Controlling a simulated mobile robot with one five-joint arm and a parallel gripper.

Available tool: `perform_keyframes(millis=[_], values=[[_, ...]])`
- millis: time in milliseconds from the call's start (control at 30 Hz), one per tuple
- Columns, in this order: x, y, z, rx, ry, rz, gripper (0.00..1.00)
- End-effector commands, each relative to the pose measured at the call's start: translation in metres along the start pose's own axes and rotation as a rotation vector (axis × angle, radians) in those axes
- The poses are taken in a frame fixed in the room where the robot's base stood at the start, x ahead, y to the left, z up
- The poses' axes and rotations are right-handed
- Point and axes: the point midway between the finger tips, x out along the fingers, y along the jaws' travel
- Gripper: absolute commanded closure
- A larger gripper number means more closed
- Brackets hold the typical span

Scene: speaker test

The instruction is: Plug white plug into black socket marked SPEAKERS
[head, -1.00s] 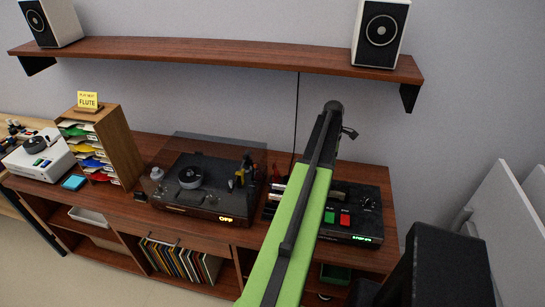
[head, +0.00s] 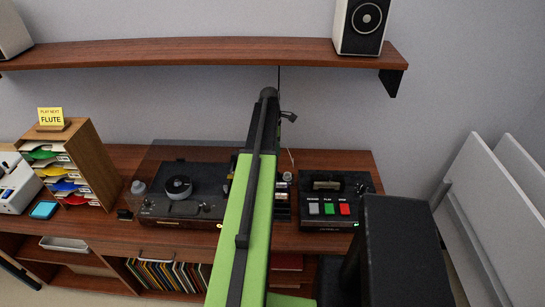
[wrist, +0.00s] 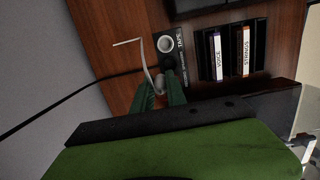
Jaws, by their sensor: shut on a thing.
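In the wrist view my gripper (wrist: 161,92) has its two green fingers close together, pointing at a black panel (wrist: 183,73) with white lettering. A pale lead (wrist: 146,58) curves in to the fingertips, which are shut on the white plug; the plug itself is mostly hidden between them. The panel shows a pale round ring (wrist: 165,44) and a dark round socket (wrist: 169,62) right by the fingertips. I cannot tell whether the plug touches the socket, and the lettering is too blurred to read surely. In the head view my arm hides the gripper and panel.
A turntable (head: 165,205) stands left of my arm and a deck with buttons (head: 335,208) right of it. A shelf (head: 200,55) with speakers (head: 361,25) runs above.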

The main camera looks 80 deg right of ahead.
Motion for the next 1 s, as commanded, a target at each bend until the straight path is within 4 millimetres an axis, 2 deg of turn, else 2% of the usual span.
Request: perform_keyframes(millis=[133,300,400,567,1000], values=[[0.005,-0.002,0.002,0.003,0.000,0.000,1.00],[0.032,-0.021,0.002,0.008,0.000,-0.002,1.00],[0.027,-0.019,0.005,0.011,0.000,-0.003,1.00],[0.031,-0.019,0.006,0.014,0.000,-0.003,1.00],[0.066,-0.019,0.003,0.015,0.000,-0.003,1.00]])
